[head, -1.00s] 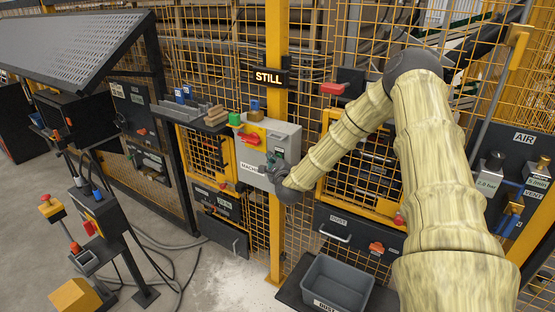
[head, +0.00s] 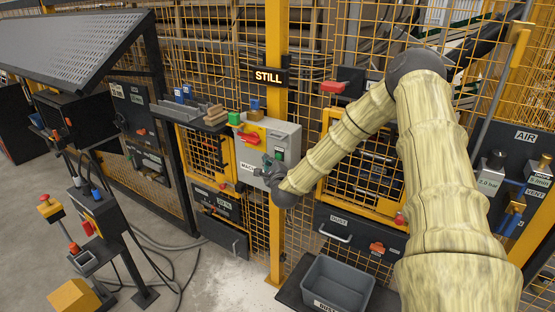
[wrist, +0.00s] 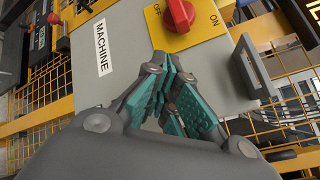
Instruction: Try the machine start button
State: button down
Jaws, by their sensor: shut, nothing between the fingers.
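The grey machine box (head: 288,132) is fixed to the yellow post, and its MACHINE label (wrist: 102,48) is readable in the wrist view. It carries a red rotary switch (wrist: 179,14) on a yellow ON/OFF plate. My gripper (head: 268,166) is at the box's lower front. In the wrist view its teal-padded fingers (wrist: 168,84) are shut and empty, in front of the box; I cannot tell whether they touch it.
A lit sign (head: 269,77) on the post reads STILL. Yellow mesh fence surrounds the box. A grey bin (head: 337,286) stands low to the right. A button pedestal (head: 101,215) stands at the left.

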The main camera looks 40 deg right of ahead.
jog(key=a, duration=0.1)
jog(key=s+a, duration=0.1)
jog(key=a+b, duration=0.1)
jog(key=shift+s+a, duration=0.3)
jog(key=shift+a, duration=0.1)
jog(key=shift+f, duration=0.1)
dwell(0.6)
jog(key=s+a+f+n+g+y+b, duration=0.1)
jog(key=s+a+f+n+g+y, duration=0.2)
jog(key=s+a+f+n, duration=0.8)
jog(key=s+a+f+n+g+y+b, duration=0.1)
jog(key=s+a+f+n+g+y, duration=0.3)
jog(key=s+a+f, duration=0.7)
jog(key=s+a+f+n+g, duration=0.1)
jog(key=s+f+n+g, duration=0.2)
jog(key=s, duration=0.7)
jog(key=s+a+f+n+g, duration=0.2)
jog(key=s+f+n+g, duration=0.1)
jog(key=s+f+n, duration=0.4)
jog(key=s+a+f+n+g+b, duration=0.1)
jog(key=s+f+n+g, duration=0.2)
jog(key=s, duration=1)
notch_tip(320, 180, down, 2)
jog(key=shift+a+f+n+h, duration=0.1)
jog(key=shift+a+n+h, duration=0.2)
jog(key=shift+n, duration=0.8)
